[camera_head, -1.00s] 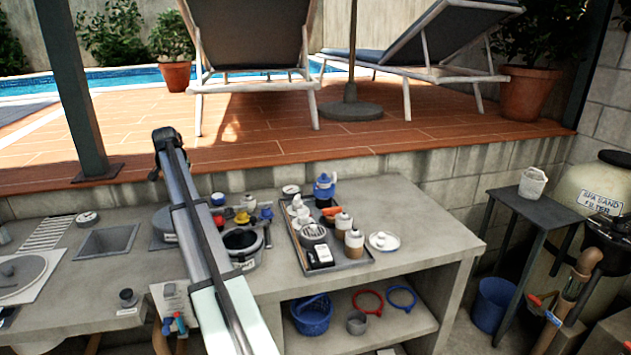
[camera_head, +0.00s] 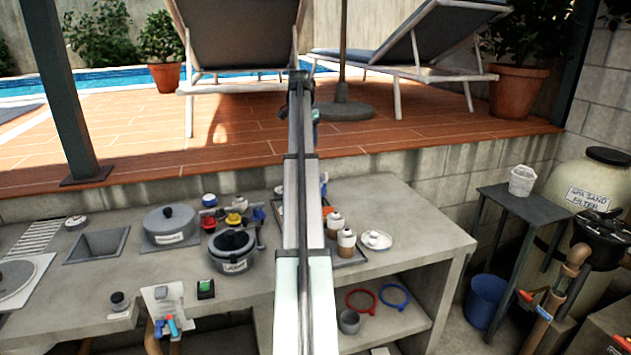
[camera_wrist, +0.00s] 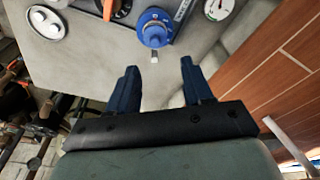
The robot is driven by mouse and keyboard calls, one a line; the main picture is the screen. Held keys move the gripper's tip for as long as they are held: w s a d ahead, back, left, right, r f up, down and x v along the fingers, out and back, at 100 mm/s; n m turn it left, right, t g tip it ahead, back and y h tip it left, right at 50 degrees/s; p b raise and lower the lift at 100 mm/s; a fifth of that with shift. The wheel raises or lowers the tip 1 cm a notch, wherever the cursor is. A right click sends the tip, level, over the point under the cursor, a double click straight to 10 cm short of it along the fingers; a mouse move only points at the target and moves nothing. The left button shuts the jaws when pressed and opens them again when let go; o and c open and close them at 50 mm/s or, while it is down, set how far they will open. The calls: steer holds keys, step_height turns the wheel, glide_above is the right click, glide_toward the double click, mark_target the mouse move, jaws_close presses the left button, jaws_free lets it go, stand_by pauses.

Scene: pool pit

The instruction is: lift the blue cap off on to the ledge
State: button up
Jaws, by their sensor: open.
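The blue cap (camera_wrist: 154,28) shows in the wrist view as a round, stepped blue piece with a small white tab at its near side. It sits by the edge of the grey tray, ahead of my fingers. My gripper (camera_wrist: 159,75) is open, with two dark blue fingers apart and nothing between them. The cap is beyond the fingertips and not touched. In the head view my arm hides most of the cap and its tray (camera_head: 350,260). The tiled deck (camera_head: 230,140) runs behind the counter (camera_head: 410,215); I cannot tell which surface is the ledge.
A dial gauge (camera_wrist: 218,8) lies near the cap. The counter's right part is bare.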

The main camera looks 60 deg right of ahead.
steer(key=f, duration=0.2)
steer(key=s+d+f, duration=0.1)
steer(key=f, duration=0.5)
steer(key=shift+s+d, duration=0.15)
steer(key=shift+d, duration=0.2)
steer(key=shift+s+d+f, duration=0.1)
steer(key=shift+d+f, duration=0.1)
steer(key=shift+f, duration=0.7)
steer(key=shift+s+d+f, duration=0.1)
steer(key=shift+d+f, duration=0.15)
steer(key=shift+f, duration=0.6)
steer(key=shift+s+d+f, duration=0.1)
steer(key=shift+d+f, duration=0.1)
steer(key=shift+f, duration=0.7)
jaws_close()
